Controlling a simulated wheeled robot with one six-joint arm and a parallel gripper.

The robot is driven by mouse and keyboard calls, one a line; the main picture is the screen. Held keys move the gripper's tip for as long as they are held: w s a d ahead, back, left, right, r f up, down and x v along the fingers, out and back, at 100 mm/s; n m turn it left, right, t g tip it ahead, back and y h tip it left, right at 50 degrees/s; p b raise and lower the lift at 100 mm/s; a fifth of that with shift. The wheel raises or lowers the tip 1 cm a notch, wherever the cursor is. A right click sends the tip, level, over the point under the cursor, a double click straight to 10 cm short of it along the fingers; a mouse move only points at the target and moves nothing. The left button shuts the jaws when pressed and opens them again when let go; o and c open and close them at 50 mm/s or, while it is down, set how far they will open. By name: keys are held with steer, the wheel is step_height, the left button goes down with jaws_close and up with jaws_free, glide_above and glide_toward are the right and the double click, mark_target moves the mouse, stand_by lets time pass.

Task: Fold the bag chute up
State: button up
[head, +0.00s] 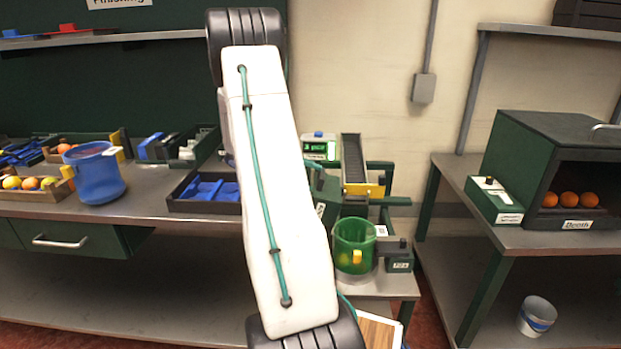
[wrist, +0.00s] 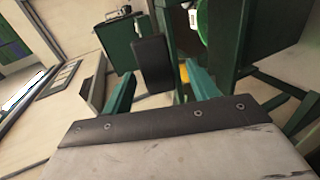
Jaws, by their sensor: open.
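A dark sloped chute (head: 353,160) with a yellow end piece (head: 364,190) stands on the small stand at centre right in the head view. I cannot tell for sure that it is the bag chute. In the wrist view my gripper (wrist: 160,88) is open, with its two teal fingers apart. A dark grey flap (wrist: 152,60) shows between and beyond the fingers. I cannot tell whether a finger touches it, and nothing is clearly gripped.
A green see-through bin (head: 354,245) stands below the chute. A green scale-like display (head: 318,147) is behind. A blue bucket (head: 95,173) and a dark tray (head: 205,207) sit on the left bench (head: 145,205). A green booth (head: 548,135) with oranges (head: 569,199) stands right. Green frame bars crowd the wrist view's right.

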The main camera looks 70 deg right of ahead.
steer(key=v, duration=0.7)
steer(key=shift+c, duration=0.3)
